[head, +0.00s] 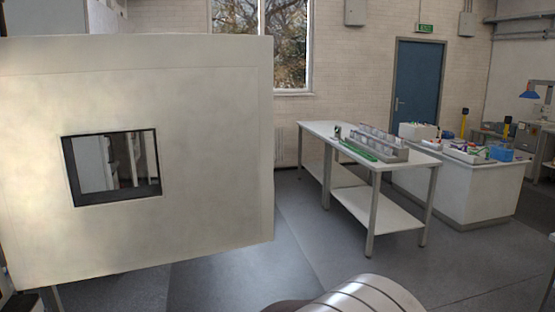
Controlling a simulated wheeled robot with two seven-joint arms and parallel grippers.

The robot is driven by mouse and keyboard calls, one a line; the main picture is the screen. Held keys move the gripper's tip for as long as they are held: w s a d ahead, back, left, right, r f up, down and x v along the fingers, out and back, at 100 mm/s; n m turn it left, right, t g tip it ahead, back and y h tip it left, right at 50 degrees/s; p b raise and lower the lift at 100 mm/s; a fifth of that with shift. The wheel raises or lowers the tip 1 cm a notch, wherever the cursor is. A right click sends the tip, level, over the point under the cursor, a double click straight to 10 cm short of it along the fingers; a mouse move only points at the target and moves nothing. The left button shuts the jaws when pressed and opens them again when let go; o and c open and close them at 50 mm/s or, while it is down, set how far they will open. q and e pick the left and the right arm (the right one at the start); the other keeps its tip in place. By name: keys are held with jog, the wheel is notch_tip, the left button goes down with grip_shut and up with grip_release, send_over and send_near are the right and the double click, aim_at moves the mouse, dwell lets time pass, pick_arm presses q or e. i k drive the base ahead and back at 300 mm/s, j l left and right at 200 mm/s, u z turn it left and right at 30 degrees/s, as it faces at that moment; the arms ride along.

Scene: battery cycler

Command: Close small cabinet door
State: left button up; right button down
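A large off-white cabinet door (215,150) fills the left of the head view. It has a small dark-framed window (112,168), through which the room behind shows. The door stands open, swung out across the view, with its free edge at the right. The cabinet body is mostly out of view; only dark and grey parts show at the lower left edge. Neither of my grippers is in view. A rounded silver arm part of mine shows at the bottom centre, apart from the door in the picture.
A white two-level table (400,225) with racks (374,142) stands beyond the door to the right. A white counter (485,200) with bins is behind it. A blue door (415,82) is at the back wall. Grey floor (320,255) is clear between cabinet door and table.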

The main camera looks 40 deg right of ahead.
aim_at(206, 101)
jog(key=i+l+z, duration=1.1)
jog(key=i+z, duration=0.75)
jog(key=i+u, duration=0.2)
jog(key=i, duration=0.3)
jog(key=i+u, duration=0.15)
jog(key=i, duration=0.4)
jog(key=i+l+u, duration=0.2)
jog(key=i, duration=0.3)
jog(key=i+l+u, duration=0.15)
jog(key=i, duration=0.35)
jog(key=i+l+u, duration=0.2)
jog(key=i, duration=0.3)
jog(key=i+u, duration=0.3)
jog(key=u, duration=0.2)
jog(key=i+l+u, duration=0.1)
jog(key=i+u, duration=0.15)
jog(key=u, duration=0.25)
jog(key=i+l+u, duration=0.25)
jog(key=u, duration=0.25)
jog(key=i+l+u, duration=0.15)
jog(key=u, duration=0.35)
jog(key=i+l+u, duration=0.1)
jog(key=l+u, duration=0.4)
jog(key=u, duration=1.7)
